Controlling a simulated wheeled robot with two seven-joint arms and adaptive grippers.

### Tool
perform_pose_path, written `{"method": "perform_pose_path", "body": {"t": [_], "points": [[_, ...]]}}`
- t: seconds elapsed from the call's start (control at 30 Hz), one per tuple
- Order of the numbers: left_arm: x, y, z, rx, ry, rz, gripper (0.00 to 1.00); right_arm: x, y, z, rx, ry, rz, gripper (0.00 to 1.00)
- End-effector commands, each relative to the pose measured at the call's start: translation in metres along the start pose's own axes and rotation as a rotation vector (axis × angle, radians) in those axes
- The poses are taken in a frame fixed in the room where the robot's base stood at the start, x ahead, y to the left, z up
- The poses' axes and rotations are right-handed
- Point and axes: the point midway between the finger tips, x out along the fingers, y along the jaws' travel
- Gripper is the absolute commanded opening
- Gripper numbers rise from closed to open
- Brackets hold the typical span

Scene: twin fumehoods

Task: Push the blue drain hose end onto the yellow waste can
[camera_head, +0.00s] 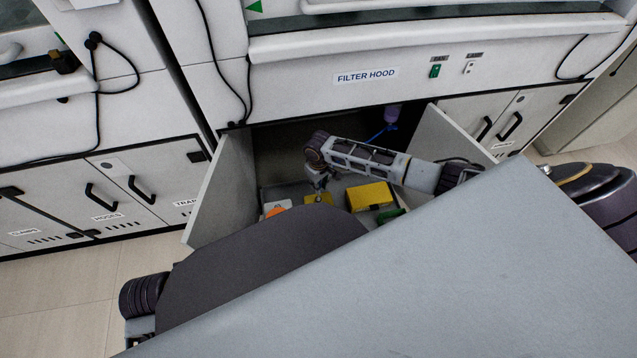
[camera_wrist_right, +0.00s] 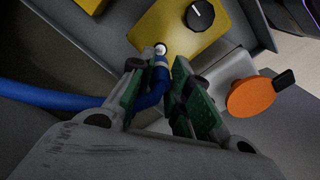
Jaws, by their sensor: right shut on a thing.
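The yellow waste can (camera_wrist_right: 168,25) has a black knob cap and a pale spout. In the head view a yellow can top (camera_head: 319,197) shows just below my right gripper (camera_head: 318,183). In the right wrist view my right gripper (camera_wrist_right: 160,97) is shut on the blue drain hose (camera_wrist_right: 60,98) near its end. The hose end (camera_wrist_right: 158,60) is right at the pale spout; I cannot tell whether it is seated on it. The hose runs off to the left. In the head view blue hose (camera_head: 380,133) hangs at the back of the cabinet. My left gripper is not in view.
The cabinet under the filter hood stands open, with a left door (camera_head: 215,190) and a right door (camera_head: 447,140) swung out. A second yellow container (camera_head: 370,196) stands right of the can. A white container with an orange cap (camera_wrist_right: 251,97) stands close beside my right gripper.

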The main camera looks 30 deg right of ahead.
Motion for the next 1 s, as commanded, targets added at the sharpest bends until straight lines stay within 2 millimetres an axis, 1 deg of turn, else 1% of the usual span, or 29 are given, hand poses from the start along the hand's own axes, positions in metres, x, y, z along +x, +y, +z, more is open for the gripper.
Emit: {"method": "perform_pose_path", "body": {"t": [0.17, 0.43, 0.63, 1.0], "points": [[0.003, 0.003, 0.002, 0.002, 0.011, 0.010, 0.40, 0.012, -0.001, 0.000, 0.001, 0.001, -0.001, 0.00], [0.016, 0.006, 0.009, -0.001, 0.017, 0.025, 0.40, 0.025, -0.001, 0.000, 0.000, 0.001, -0.002, 0.00], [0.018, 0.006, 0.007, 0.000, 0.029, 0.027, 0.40, 0.029, -0.001, 0.000, 0.000, 0.001, -0.001, 0.00], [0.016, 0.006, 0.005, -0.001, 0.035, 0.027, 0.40, 0.029, -0.001, 0.000, 0.000, 0.001, -0.001, 0.00]]}}
